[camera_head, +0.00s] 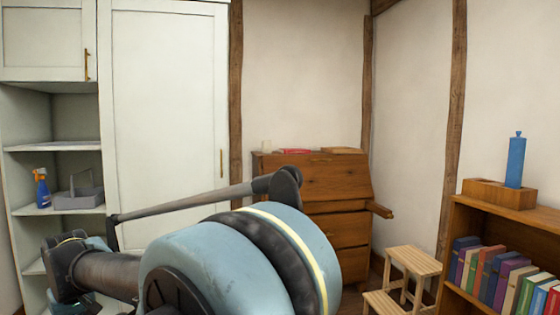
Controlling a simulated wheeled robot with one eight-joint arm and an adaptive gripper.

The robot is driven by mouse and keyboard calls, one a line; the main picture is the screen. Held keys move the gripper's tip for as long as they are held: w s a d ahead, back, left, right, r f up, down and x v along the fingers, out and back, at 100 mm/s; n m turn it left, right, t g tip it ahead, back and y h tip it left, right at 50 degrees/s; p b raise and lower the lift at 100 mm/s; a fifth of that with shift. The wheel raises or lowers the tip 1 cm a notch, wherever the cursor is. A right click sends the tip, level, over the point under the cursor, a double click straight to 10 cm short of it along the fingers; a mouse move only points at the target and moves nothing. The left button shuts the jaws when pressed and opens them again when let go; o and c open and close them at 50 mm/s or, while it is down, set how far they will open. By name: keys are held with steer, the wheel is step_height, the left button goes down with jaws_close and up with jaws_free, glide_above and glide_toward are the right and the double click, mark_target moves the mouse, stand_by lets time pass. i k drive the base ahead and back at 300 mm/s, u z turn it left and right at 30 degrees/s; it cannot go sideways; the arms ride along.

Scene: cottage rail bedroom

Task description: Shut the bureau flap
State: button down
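The wooden bureau (343,232) stands against the back wall, right of the tall white cupboard. A wooden support bar (379,210) sticks out from the bureau's right side below the flap. My arm's large blue joint fills the lower middle of the view and hides the bureau's lower left part. I do not see my gripper's fingers in this view.
A small wooden step stool (413,262) stands right of the bureau. A low bookcase (458,238) with several books is at the right, with a blue bottle (515,160) on top. White shelves (55,147) and the cupboard (165,115) stand at the left.

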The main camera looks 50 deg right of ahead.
mark_target(344, 177)
steer(key=z, duration=0.5)
steer(key=i, duration=0.9)
steer(key=z, duration=1.1)
steer(key=i, duration=0.55)
steer(key=z, duration=0.4)
